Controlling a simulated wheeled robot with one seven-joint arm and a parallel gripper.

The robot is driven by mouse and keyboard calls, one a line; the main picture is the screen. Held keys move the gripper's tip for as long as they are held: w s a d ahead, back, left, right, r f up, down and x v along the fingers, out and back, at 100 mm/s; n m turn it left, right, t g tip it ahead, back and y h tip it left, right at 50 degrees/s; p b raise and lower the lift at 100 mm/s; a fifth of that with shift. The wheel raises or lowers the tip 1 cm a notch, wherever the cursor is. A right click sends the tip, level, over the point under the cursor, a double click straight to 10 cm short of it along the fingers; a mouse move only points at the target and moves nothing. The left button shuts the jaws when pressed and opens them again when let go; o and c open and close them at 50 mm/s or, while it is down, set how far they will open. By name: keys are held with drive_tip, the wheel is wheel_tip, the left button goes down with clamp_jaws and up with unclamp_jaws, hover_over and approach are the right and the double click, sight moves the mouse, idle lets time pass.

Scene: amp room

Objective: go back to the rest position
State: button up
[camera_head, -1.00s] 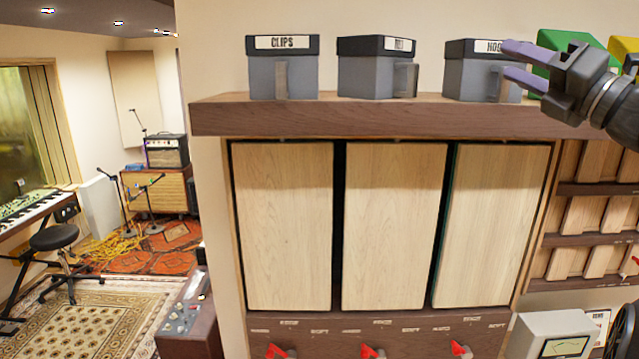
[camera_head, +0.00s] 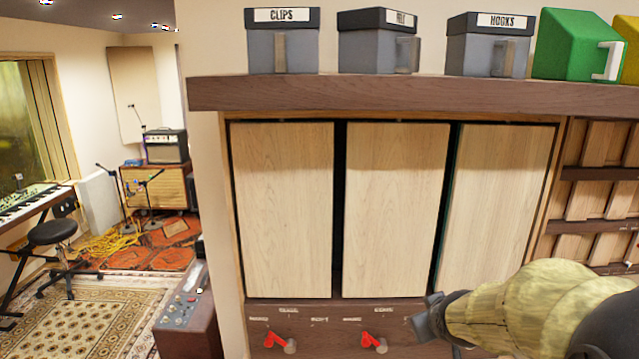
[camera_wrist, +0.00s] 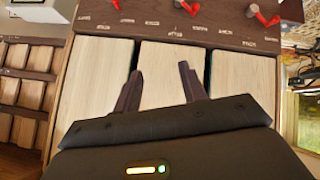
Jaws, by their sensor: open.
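My gripper (camera_wrist: 158,88) is open and empty in the wrist view, its two dark fingers apart in front of the pale wooden panels. In the head view my arm reaches in from the lower right, and the gripper body (camera_head: 432,318) is low, in front of the board with red levers. Its fingers are hard to make out there. The HOOKS box (camera_head: 480,56) stands on the shelf, well above the gripper and clear of it.
The brown shelf (camera_head: 400,93) also holds the CLIPS box (camera_head: 262,52), another grey box (camera_head: 370,55) and a green bin (camera_head: 570,50). Red levers (camera_head: 279,339) stick out below the panels (camera_head: 283,210). Open floor with a patterned rug (camera_head: 90,310) lies at left.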

drive_tip(key=s+a+f+m+g, duration=0.1)
drive_tip(key=s+a+f+g, duration=0.2)
drive_tip(key=s+f, duration=0.3)
drive_tip(key=s+a+f+m+g+y+b, duration=0.1)
drive_tip(key=s+a+f+m+g, duration=0.1)
drive_tip(key=s+f, duration=0.4)
drive_tip(key=s+a+g, duration=0.1)
drive_tip(key=s, duration=0.1)
drive_tip(key=shift+s+a, duration=0.3)
drive_tip(key=shift+a, duration=0.1)
